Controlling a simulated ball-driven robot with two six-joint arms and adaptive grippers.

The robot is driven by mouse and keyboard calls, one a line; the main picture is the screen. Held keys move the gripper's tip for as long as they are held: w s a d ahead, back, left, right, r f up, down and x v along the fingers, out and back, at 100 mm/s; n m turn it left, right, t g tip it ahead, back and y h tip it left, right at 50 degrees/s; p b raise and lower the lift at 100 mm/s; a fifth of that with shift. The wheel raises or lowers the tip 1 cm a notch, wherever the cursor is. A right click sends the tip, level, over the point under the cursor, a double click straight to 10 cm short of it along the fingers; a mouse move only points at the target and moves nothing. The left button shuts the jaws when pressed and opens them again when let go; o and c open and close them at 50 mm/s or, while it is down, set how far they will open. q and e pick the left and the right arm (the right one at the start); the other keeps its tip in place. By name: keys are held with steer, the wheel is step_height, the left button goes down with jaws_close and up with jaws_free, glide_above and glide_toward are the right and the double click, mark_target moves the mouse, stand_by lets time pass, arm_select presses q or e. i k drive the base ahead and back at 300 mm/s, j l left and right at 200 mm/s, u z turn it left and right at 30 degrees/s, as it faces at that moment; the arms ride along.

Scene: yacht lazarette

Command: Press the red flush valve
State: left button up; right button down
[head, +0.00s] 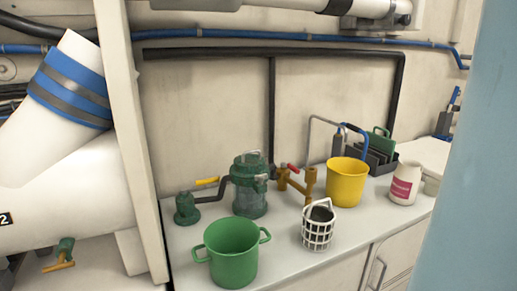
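A small red handle (293,167) sits on top of a brass valve fitting (297,184) on the white counter. It is the only red valve part I see, and it is small in the picture. The brass fitting stands just right of a green strainer (250,187) with a clear body. A yellow handle (207,181) is on the pipe left of the strainer, above a green pump-like fitting (187,208). Neither of my grippers shows in the head view.
A blue surface (465,200) hides the right edge.

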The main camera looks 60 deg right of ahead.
mark_target(290, 166)
steer(key=k+l, duration=0.15)
steer(key=l, duration=0.3)
steer(key=k+l, duration=0.1)
steer(key=l, duration=0.35)
steer(key=k+l, duration=0.15)
steer(key=l, duration=0.3)
steer(key=k+l+z, duration=0.1)
steer(key=l, duration=0.35)
steer(key=k+l, duration=0.15)
steer(key=l, duration=0.3)
